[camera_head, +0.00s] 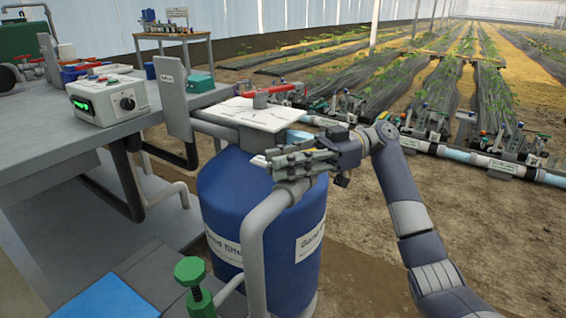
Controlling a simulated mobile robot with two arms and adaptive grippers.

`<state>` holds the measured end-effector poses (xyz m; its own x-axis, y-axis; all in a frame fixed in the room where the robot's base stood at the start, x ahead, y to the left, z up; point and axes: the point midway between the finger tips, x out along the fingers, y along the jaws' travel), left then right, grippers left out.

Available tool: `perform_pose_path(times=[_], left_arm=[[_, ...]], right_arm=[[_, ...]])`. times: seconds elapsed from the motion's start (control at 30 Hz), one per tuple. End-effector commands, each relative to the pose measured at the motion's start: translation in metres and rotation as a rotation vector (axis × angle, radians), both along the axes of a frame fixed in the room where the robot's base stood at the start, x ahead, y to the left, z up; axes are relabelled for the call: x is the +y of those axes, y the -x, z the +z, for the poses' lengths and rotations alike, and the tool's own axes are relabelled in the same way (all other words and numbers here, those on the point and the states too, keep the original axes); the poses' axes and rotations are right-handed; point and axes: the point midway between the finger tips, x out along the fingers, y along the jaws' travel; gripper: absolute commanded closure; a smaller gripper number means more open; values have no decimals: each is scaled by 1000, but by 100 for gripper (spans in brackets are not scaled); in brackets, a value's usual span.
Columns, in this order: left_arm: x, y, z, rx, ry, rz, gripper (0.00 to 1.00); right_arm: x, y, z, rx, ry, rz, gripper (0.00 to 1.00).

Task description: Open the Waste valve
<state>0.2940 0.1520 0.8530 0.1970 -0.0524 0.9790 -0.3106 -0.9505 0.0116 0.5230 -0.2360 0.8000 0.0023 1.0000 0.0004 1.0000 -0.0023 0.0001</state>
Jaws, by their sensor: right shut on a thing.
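My right gripper (266,161) is in front of the upper part of the blue sand filter tank (226,205), above a thick grey bent pipe (255,235). Its fingers are together, pointing left, and shut on a small part that they mostly hide. A small pale bit shows at the fingertips; I cannot tell its full shape. No label reading Waste can be read. A red lever (268,91) lies above the white plate (253,113) on the tank, apart from the gripper. My left gripper is not in view.
A green-knobbed valve (190,272) stands at the lower front. A grey bench (60,140) on the left carries a control box (108,100) with a dial. A manifold pipe (455,153) with several valves runs across the right. Bare soil (460,230) is open at lower right.

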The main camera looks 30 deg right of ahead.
Motion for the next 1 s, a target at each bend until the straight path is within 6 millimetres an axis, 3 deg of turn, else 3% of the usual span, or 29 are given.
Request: perform_pose_path(times=[0.33, 0.87, 0.9, 1.0], left_arm=[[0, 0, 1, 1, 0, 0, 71], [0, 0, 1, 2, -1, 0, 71], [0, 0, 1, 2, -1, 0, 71], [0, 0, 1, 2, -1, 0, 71]], right_arm=[[0, 3, 2, -2, -4, 141, 100], [0, 4, 1, -1, -2, 165, 100], [0, 4, 1, -1, -2, 165, 81], [0, 4, 1, -1, -2, 165, 65]])
